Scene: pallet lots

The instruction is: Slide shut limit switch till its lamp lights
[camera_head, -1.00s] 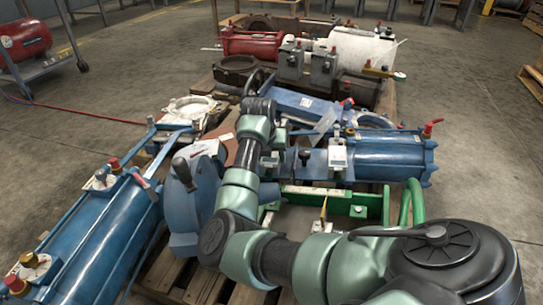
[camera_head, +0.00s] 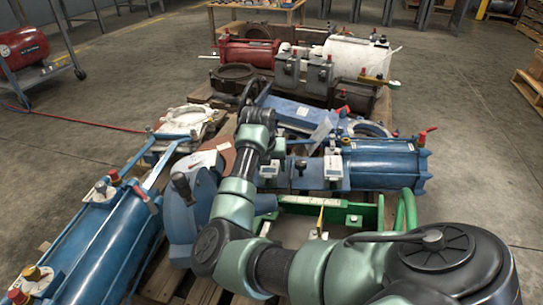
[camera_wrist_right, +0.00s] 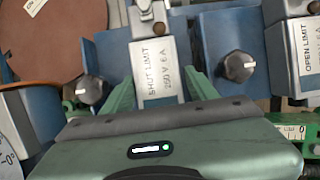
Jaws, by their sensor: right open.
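The shut limit switch, a grey box labelled "SHUT LIMIT 250 V 6 A" (camera_wrist_right: 157,65), lies between the fingers of my right gripper (camera_wrist_right: 160,92) in the right wrist view. The green fingers stand open, one on each side of the box; I cannot tell whether they touch it. The switch sits on a blue bar. In the head view it is a small pale box (camera_head: 269,170) just below my right gripper (camera_head: 275,151), partly hidden by the arm. I cannot make out a lit lamp on the switch. My left gripper is not in view.
The open limit switch (camera_wrist_right: 306,52) is on the right, with a dark knob (camera_wrist_right: 237,66) between the two switches. Another knob (camera_wrist_right: 89,89) is on the left. A blue cylinder (camera_head: 375,164) and a green frame (camera_head: 345,216) are close to the arm.

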